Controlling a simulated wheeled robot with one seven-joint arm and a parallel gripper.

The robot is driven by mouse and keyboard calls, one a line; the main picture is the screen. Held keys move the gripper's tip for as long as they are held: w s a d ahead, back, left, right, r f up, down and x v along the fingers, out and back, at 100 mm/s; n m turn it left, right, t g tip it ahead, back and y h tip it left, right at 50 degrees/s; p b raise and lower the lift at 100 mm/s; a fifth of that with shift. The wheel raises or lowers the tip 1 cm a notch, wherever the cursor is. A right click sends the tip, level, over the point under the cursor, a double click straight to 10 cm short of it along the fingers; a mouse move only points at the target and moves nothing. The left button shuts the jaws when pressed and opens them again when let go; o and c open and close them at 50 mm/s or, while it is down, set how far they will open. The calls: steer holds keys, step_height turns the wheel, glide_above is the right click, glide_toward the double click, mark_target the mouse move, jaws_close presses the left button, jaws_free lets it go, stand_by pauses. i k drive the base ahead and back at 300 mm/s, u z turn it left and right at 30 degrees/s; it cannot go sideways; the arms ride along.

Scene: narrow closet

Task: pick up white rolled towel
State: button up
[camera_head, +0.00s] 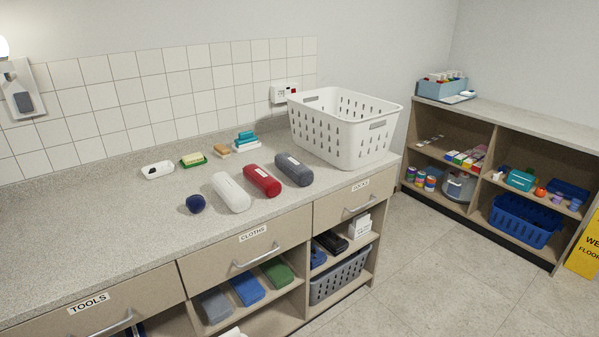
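The white rolled towel (230,192) lies on the grey speckled counter (85,235), near its front edge above the drawer labelled CLOTHS. Its long side runs from back left to front right. A red rolled towel (262,180) lies just to its right, with a narrow gap, and a dark grey rolled towel (294,169) lies right of that. A small dark blue round item (195,204) sits just left of the white towel. The white towel is fully visible and nothing covers it. My gripper does not show in this view.
A white laundry basket (345,128) stands at the counter's right end. Behind the towels are a white dish (158,169), a green and yellow sponge (193,160) and stacked blue-white items (245,142). The left counter is bare. A stocked shelf unit (500,125) stands across the floor.

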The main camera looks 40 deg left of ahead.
mark_target(237, 198)
steer(key=u, duration=0.2)
steer(key=i, duration=1.6)
steer(key=u, duration=1.15)
steer(key=i, duration=0.8)
steer(key=u, duration=1.5)
steer(key=i, duration=0.7)
steer(key=u, duration=0.45)
